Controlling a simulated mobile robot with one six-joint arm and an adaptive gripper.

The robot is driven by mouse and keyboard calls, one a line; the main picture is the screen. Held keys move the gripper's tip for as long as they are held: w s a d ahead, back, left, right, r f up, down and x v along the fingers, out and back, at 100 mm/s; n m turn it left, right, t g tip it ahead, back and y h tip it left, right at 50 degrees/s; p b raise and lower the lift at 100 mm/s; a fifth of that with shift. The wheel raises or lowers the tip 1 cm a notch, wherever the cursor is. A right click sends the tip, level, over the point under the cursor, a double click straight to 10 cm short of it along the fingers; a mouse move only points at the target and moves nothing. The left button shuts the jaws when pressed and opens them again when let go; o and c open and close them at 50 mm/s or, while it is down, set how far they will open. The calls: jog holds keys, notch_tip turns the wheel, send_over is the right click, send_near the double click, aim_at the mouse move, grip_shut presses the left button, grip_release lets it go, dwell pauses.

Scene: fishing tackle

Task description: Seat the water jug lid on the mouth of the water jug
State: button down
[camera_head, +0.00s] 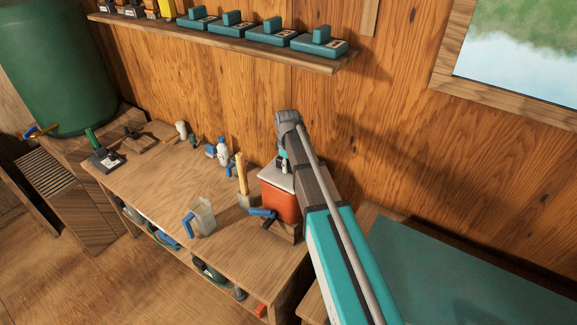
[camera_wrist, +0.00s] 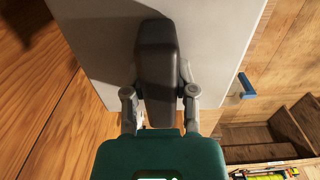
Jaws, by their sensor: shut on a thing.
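The water jug (camera_head: 280,201) is an orange box-shaped body with a blue tap, standing on a wooden stand at the right end of the workbench. The water jug lid (camera_head: 271,177) is a pale slab at the jug's top, partly hidden by my arm. In the wrist view the lid (camera_wrist: 95,40) is a light grey plate with a dark handle. My gripper (camera_wrist: 160,92) is shut on that handle, one finger each side. The lid hides the mouth; I cannot tell whether it rests fully on the jug or sits slightly above.
A clear pitcher (camera_head: 203,217) with a blue handle and a wooden upright (camera_head: 242,180) stand left of the jug. Small tools and bottles line the bench's back. A wall shelf (camera_head: 220,42) holds teal boxes. The bench (camera_head: 150,190) has bare room at front left.

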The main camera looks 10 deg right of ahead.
jog(key=shift+f+b, duration=0.3)
jog(key=shift+f, duration=0.05)
jog(key=shift+c, duration=1.7)
grip_release()
